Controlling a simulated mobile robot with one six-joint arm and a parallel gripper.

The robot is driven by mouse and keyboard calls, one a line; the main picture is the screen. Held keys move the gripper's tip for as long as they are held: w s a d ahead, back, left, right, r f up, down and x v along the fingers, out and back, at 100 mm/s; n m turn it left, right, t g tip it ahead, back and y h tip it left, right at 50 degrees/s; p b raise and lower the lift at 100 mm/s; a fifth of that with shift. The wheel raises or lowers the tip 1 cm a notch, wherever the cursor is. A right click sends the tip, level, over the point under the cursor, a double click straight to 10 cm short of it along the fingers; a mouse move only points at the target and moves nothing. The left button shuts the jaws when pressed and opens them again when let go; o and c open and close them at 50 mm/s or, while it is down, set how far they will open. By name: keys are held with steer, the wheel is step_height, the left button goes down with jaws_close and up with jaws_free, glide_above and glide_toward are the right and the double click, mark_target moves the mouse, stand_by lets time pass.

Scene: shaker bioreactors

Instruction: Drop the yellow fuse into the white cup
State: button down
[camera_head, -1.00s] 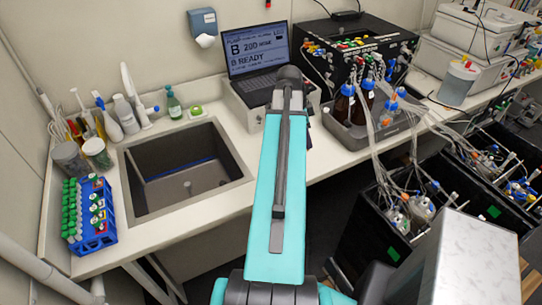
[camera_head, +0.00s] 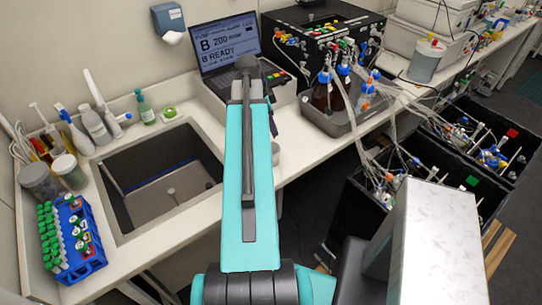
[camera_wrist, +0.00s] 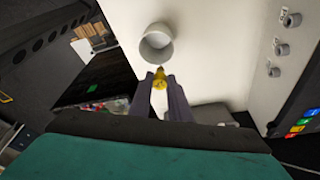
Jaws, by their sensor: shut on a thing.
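The white cup (camera_wrist: 155,46) stands on the pale bench top in the wrist view, its open mouth facing the camera. The yellow fuse (camera_wrist: 160,83) is held between the fingertips of my gripper (camera_wrist: 161,79). The gripper is shut on the fuse. In that picture, the fuse is just below the cup's near rim, not over its mouth; the height gap is hard to tell. In the head view, part of the cup (camera_head: 275,154) shows just right of my arm.
A control box with knobs and coloured buttons (camera_wrist: 292,120) is at the right in the wrist view. In the head view, the sink (camera_head: 165,185) and blue tube rack (camera_head: 75,240) are left, the laptop (camera_head: 228,45) behind, and bottles in a grey tray (camera_head: 340,122) right.

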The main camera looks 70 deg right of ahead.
steer(key=shift+w+a+x, duration=0.1)
steer(key=shift+w+x, duration=0.05)
steer(key=shift+x, duration=0.6)
steer(key=shift+w+a+x, duration=0.1)
steer(key=shift+a+x, duration=0.05)
steer(key=shift+x, duration=0.6)
steer(key=shift+f+b, duration=0.8)
steer(key=shift+f, duration=0.7)
steer(key=c, duration=1.6)
jaws_free()
steer(key=shift+o, duration=0.2)
steer(key=shift+r, duration=0.15)
steer(key=b+v, duration=0.4)
steer(key=v, duration=0.9)
steer(key=shift+w+r, duration=0.2)
steer(key=shift+r, duration=0.05)
steer(key=shift+a, duration=0.15)
